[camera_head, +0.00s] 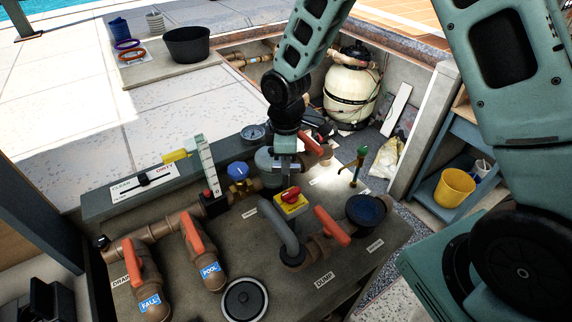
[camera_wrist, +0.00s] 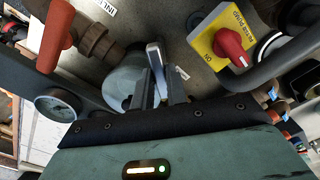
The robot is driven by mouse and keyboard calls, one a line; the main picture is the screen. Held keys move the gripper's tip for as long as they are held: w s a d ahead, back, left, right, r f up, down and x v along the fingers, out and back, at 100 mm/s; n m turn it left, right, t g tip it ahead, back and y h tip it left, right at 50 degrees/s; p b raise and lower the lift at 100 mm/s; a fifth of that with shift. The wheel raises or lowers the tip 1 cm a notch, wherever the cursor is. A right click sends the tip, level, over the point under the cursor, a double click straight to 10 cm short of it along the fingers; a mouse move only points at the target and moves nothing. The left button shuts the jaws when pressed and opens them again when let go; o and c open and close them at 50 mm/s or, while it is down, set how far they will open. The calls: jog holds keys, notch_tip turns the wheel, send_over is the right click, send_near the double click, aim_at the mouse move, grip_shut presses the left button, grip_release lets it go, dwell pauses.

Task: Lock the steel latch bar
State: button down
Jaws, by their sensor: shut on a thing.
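The steel latch bar (camera_wrist: 155,54) shows in the wrist view as a narrow bright metal bar rising between my fingers. My gripper (camera_wrist: 159,82) is shut on it, with one dark finger on each side. In the head view my gripper (camera_head: 284,166) points down over the middle of the pipe bench. It is beside a grey-green round housing (camera_head: 265,158), which also shows in the wrist view (camera_wrist: 124,82) just left of the bar. The lower part of the bar is hidden by my fingers, and I cannot tell how it seats.
A yellow switch plate with a red knob (camera_head: 291,202) and a grey curved pipe (camera_head: 280,228) stand close in front. Orange valve handles (camera_head: 332,226) rise nearby, one (camera_head: 316,147) right beside my gripper. A pressure gauge (camera_wrist: 58,106) is close on the left in the wrist view.

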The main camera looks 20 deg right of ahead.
jog(key=m+b, duration=0.2)
jog(key=m, duration=0.3)
jog(key=shift+m, duration=0.3)
jog(key=m+b, duration=0.1)
jog(key=m, duration=0.4)
jog(key=shift+m, duration=0.3)
jog(key=c, duration=1.4)
grip_release()
notch_tip(320, 180, up, 18)
jog(key=b, duration=0.3)
jog(key=shift+f+b, duration=0.25)
jog(key=shift+b, duration=0.1)
